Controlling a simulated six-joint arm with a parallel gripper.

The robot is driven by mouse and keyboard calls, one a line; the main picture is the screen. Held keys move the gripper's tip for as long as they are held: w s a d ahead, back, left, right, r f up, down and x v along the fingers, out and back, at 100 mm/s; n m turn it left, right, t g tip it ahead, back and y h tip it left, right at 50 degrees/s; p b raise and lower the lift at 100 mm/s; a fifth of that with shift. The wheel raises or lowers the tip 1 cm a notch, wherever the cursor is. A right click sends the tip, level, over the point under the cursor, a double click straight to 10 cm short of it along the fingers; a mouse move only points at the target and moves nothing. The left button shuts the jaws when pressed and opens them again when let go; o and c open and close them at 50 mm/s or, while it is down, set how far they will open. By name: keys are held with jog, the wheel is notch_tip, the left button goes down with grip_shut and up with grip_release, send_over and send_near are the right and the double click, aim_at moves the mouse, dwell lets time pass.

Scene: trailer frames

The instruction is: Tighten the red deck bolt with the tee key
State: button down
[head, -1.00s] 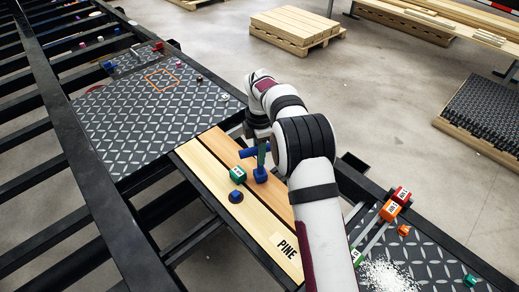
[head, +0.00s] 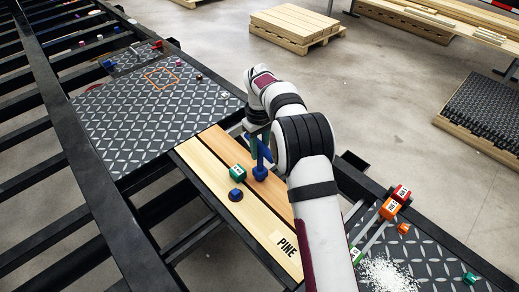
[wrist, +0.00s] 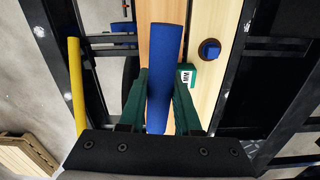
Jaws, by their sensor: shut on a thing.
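The blue tee key (head: 261,174) stands upright on the brown plank in the head view, its foot on the deck. In the wrist view its thick blue crossbar (wrist: 164,50) runs up the picture between my green fingers. My gripper (head: 258,138) is shut on this crossbar; in the wrist view the gripper (wrist: 160,85) has a finger on each side of it. I cannot make out a red bolt under the key; the key's foot hides whatever is there.
A green labelled block (head: 238,172) and a small blue knob (head: 236,195) sit on the light planks close left of the key. Red (head: 401,194) and orange (head: 390,209) labelled blocks stand right of my arm. White grains (head: 384,275) lie on the lower-right plate. The patterned plate (head: 125,125) has bare room.

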aim_at(260, 143)
jog(key=shift+r, duration=2.25)
notch_tip(260, 143, up, 2)
jog(key=shift+r+n, duration=0.1)
jog(key=shift+n, duration=0.9)
